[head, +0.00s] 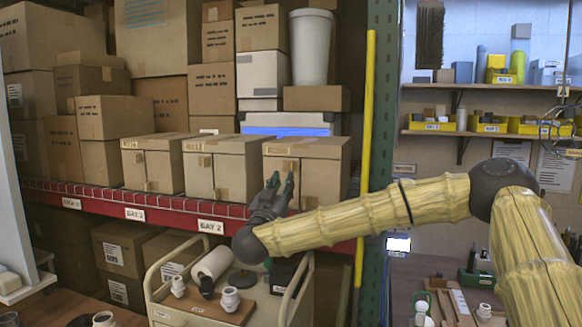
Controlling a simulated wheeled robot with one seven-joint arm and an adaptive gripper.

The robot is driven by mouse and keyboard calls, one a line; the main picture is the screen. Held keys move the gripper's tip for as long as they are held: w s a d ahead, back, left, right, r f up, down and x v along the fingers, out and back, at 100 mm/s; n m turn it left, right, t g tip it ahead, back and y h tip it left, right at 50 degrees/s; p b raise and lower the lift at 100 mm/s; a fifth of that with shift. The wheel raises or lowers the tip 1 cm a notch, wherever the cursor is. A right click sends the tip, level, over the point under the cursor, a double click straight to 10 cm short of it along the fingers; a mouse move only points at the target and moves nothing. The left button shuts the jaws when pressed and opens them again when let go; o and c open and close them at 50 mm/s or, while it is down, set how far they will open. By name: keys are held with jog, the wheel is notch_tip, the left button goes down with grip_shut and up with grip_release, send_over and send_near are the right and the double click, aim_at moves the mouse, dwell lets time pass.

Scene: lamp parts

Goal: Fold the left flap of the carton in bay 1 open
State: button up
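Three closed-looking brown cartons stand in a row on the red-edged shelf: a left one (135,172), a middle one (230,178) and a right one (325,184). Each has a front split by a vertical seam, with a small tan tab near it.
A cart (160,312) with lamp parts stands below the shelf, under my gripper. A yellow pole (367,130) and a green upright (381,100) stand right of the right carton. More boxes are stacked behind the row. A workbench is at lower right.

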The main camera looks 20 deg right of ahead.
aim_at(292, 166)
jog(key=p+x, duration=0.2)
jog(key=x, duration=0.6)
jog(key=shift+w+d+p, duration=0.15)
jog(key=shift+p, duration=0.25)
grip_shut()
